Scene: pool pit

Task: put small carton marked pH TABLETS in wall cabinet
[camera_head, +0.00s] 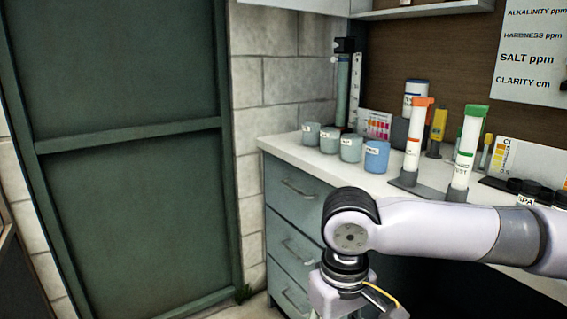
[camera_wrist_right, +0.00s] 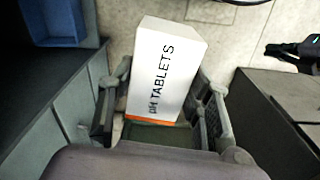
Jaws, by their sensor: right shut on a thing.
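The small white carton (camera_wrist_right: 165,65) marked pH TABLETS, with an orange band at one end, is between the fingers of my right gripper (camera_wrist_right: 160,105) in the right wrist view. The gripper is shut on it. In the head view my right arm comes in from the right and bends down in front of the drawers. The top of my right gripper (camera_head: 343,295) shows at the bottom edge; its fingers and the carton are out of frame there. A pale box-like underside (camera_head: 312,5) at the top edge may be the wall cabinet; its front is cut off. My left gripper is not in view.
A white counter (camera_head: 290,148) over blue-grey drawers (camera_head: 297,205) holds several small cups, upright tubes with orange and green caps (camera_head: 470,140), bottles and colour charts. A pale shelf (camera_head: 425,11) hangs above. A green door (camera_head: 130,190) is at left. A blue bin (camera_wrist_right: 55,22) shows in the wrist view.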

